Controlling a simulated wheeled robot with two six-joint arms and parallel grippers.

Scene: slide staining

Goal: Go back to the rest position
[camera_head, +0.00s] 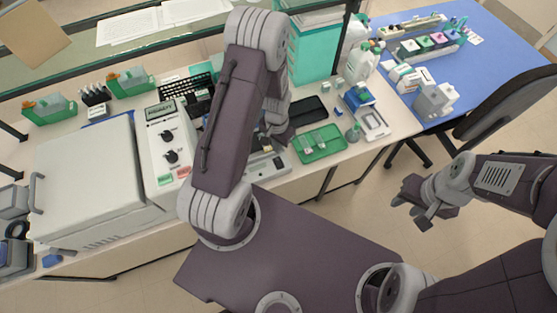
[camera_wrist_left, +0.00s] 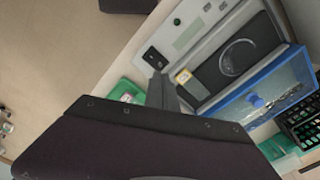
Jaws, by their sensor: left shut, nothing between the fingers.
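My left arm reaches up over the workbench in the head view, and its forearm hides part of the bench. My left gripper (camera_head: 277,132) is partly hidden behind that forearm, above a grey instrument. In the left wrist view its fingers (camera_wrist_left: 160,88) are together and empty, beside a grey instrument with a dark plate (camera_wrist_left: 238,58). My right gripper (camera_head: 416,205) is over the floor to the right of the bench. Its fingers look spread, with nothing visible between them.
A white box-like machine (camera_head: 88,180) and a control unit with a display (camera_head: 165,150) stand on the bench left of my left arm. A green tray (camera_head: 318,155) lies right of it. A blue table (camera_head: 490,50) and a black chair (camera_head: 510,105) stand at the right.

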